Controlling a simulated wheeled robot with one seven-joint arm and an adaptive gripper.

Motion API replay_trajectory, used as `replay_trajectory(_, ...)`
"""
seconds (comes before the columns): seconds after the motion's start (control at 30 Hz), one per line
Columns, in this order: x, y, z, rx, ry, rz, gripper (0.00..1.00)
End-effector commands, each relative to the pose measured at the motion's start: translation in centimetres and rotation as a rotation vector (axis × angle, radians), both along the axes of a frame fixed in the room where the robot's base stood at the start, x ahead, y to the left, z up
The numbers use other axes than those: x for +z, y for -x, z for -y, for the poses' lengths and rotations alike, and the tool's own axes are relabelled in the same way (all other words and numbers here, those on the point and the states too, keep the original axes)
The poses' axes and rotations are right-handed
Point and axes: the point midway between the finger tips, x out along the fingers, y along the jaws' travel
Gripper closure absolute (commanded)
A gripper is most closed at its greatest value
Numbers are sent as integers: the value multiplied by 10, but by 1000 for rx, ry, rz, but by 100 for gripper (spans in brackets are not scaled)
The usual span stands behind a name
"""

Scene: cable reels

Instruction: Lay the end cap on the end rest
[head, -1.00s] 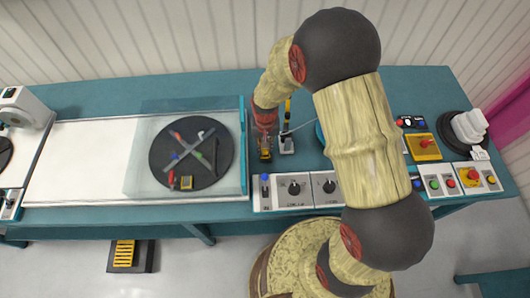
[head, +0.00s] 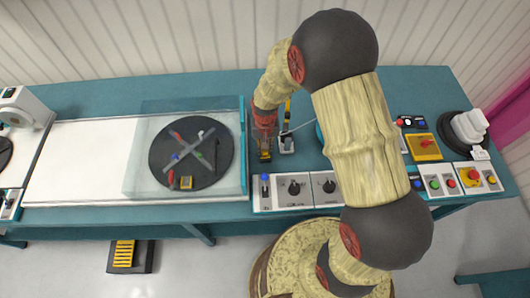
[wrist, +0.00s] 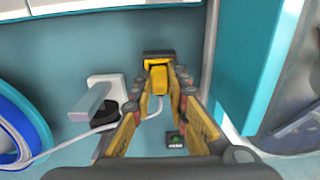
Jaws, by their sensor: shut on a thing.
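My gripper (wrist: 166,98) is shut on a small yellow piece, which I take to be the end cap (wrist: 158,80). In the wrist view a white cable runs in below the fingers, close to this piece. A black block, probably the end rest (wrist: 158,54), shows just beyond the yellow piece. I cannot tell whether the two touch. The fingers partly hide the cap and the rest there.
The pale clamp block (wrist: 103,98) with its lever stands beside my gripper, close to the fingers. A blue reel (wrist: 18,125) with cable lies farther left in the wrist view. A clear guard (head: 140,165) over a dark turntable (head: 180,140) stands left in the head view.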

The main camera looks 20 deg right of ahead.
Motion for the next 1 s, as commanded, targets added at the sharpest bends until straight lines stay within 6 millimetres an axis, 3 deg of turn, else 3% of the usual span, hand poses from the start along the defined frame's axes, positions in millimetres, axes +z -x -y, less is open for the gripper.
replay_trajectory(0.1, -2, 1, 0, 0, 1, -2, 100)
replay_trajectory(0.13, -2, 1, 0, 0, 0, -3, 82)
replay_trajectory(0.47, -3, 2, 0, 0, 0, -4, 64)
replay_trajectory(1.0, -2, 2, 0, 0, 0, -3, 63)
